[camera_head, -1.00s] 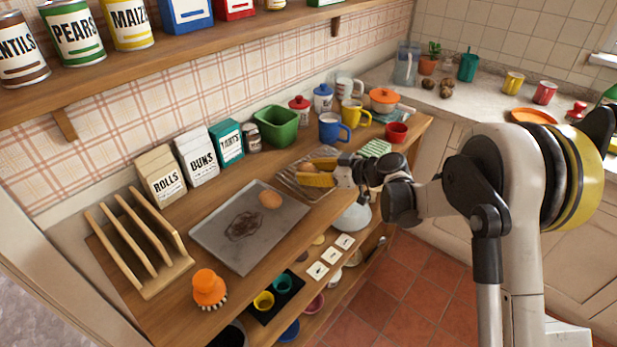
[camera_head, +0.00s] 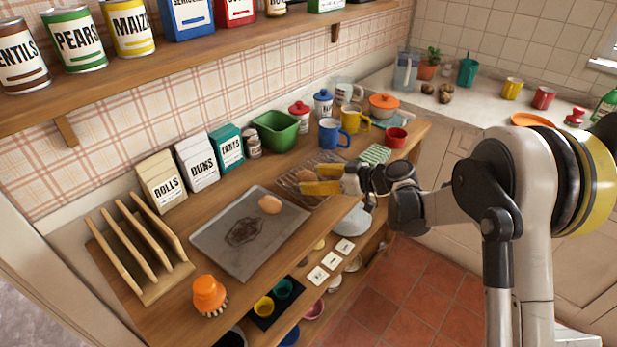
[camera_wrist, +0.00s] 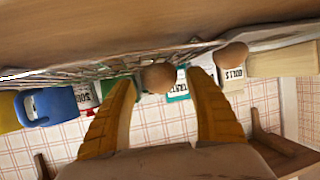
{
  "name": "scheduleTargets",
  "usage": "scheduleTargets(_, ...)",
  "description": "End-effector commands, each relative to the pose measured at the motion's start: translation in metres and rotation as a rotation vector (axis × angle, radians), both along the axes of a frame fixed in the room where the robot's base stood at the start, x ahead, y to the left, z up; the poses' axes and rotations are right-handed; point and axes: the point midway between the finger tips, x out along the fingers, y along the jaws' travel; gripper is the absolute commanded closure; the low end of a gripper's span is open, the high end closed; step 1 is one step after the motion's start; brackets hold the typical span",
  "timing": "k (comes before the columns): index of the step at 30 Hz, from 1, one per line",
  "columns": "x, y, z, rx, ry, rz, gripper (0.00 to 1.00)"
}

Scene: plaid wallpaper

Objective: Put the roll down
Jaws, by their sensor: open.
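One brown roll (camera_head: 305,175) rests on the wire cooling rack (camera_head: 290,186). It also shows in the wrist view (camera_wrist: 158,77), just beyond and between the fingertips, apart from both. A second roll (camera_head: 270,204) lies on the grey baking tray (camera_head: 215,244); it shows at the upper right of the wrist view (camera_wrist: 232,53). My gripper (camera_head: 316,179) has yellow fingers and is open and empty at the right side of the rack, close to the first roll. The wrist view shows its fingers spread wide (camera_wrist: 163,82).
A blue mug (camera_head: 331,133), a green bowl (camera_head: 277,131) and jars stand behind the rack. A striped cloth (camera_head: 375,154) and red mug (camera_head: 396,138) are to the right. A wooden slotted rack (camera_head: 140,250) and orange brush (camera_head: 209,295) are at left.

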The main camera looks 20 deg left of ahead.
Motion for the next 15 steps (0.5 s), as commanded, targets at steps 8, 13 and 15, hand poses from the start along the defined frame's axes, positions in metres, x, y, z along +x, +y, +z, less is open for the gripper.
scheduleTargets(8, -0.012, -0.059, 0.028, 0.001, 0.000, -0.004, 0.37)
scheduleTargets(13, -0.017, -0.082, 0.037, 0.001, 0.001, -0.003, 0.37)
scheduleTargets(15, -0.019, -0.086, 0.038, 0.000, 0.001, -0.001, 0.37)
